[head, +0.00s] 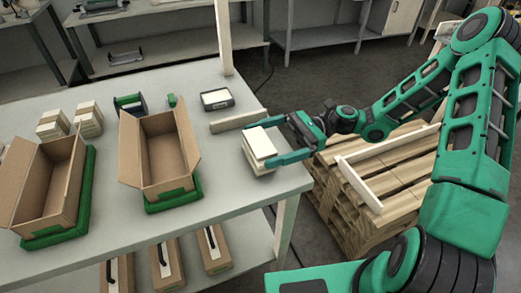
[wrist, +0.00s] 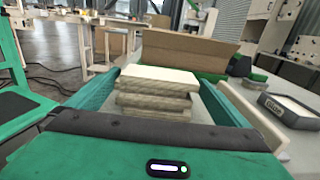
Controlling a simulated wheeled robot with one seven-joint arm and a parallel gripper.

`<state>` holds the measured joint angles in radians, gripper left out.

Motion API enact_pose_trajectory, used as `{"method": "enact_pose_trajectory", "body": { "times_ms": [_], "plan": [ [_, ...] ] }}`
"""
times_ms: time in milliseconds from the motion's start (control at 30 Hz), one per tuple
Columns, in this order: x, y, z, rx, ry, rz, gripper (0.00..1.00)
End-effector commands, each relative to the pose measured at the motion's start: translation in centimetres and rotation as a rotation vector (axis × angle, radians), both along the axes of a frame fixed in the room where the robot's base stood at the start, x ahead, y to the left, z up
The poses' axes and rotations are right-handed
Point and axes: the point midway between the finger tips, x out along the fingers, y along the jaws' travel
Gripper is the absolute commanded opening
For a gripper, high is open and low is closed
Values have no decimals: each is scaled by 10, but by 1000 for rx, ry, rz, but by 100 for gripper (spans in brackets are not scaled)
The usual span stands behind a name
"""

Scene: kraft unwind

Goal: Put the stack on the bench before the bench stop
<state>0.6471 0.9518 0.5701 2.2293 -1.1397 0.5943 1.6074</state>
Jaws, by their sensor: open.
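The stack (head: 259,147) of pale, flat pieces stands on the bench (head: 225,200) near its right edge. In the wrist view the stack (wrist: 156,95) shows several layers, the top ones slightly askew. My gripper (head: 272,141) is open, its green fingers on either side of the stack. I cannot tell whether they touch it. The bench stop, seemingly the pale wooden bar (head: 238,121), lies just behind the stack on the bench. It also shows on the right in the wrist view (wrist: 245,115).
Two open cardboard boxes (head: 165,155) (head: 50,190) stand on green bases to the left. A dark tray (head: 217,100) lies behind the bar. More stacks (head: 88,120) stand at the far left. A wooden pallet (head: 375,185) is beyond the bench's right edge. The bench front is clear.

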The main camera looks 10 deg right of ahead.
Motion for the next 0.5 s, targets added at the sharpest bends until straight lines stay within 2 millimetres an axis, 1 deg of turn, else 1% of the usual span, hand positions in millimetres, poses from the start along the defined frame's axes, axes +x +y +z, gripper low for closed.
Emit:
{"method": "enact_pose_trajectory", "body": {
  "times_ms": [33,267,500],
  "plan": [
    [-1,4,0,0,0,0,100],
    [-6,17,-1,-1,-1,-2,100],
    [-17,47,-3,0,-2,-2,100]
  ]
}}
